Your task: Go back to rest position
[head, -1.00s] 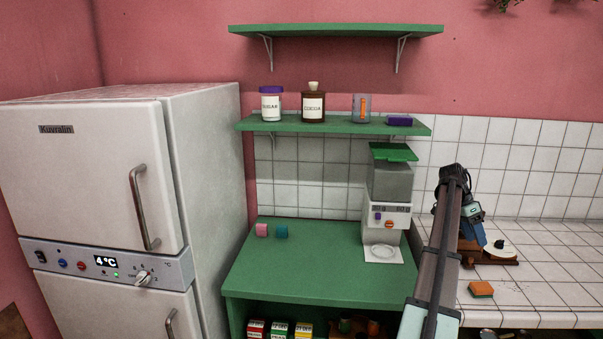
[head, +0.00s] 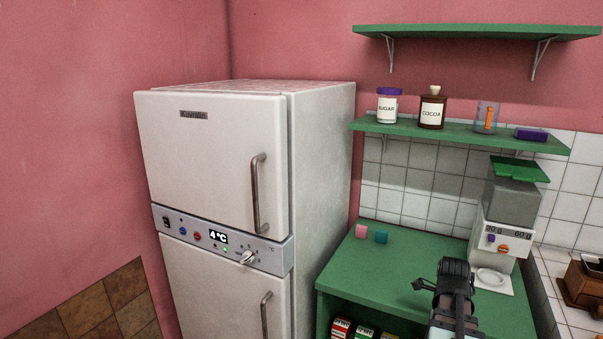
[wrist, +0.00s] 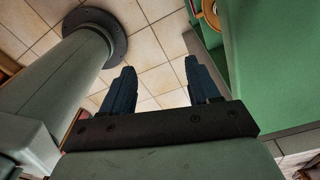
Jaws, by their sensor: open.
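My gripper (wrist: 160,78) shows in the wrist view with its two dark fingers apart and nothing between them. Beyond the fingers is the tiled floor (wrist: 155,40). The green unit (wrist: 275,70) is to the right of the fingers, apart from them. In the head view, part of my arm shows at the bottom, in front of the green counter (head: 400,270); I cannot make out the fingers clearly there.
A white fridge (head: 215,135) stands left of the counter. A pink cube (head: 361,231), a teal cube (head: 381,236) and a dispenser (head: 500,225) are on the counter. A shelf (head: 460,134) above holds a sugar jar (head: 388,108), a cocoa jar (head: 431,112) and a cup (head: 486,118).

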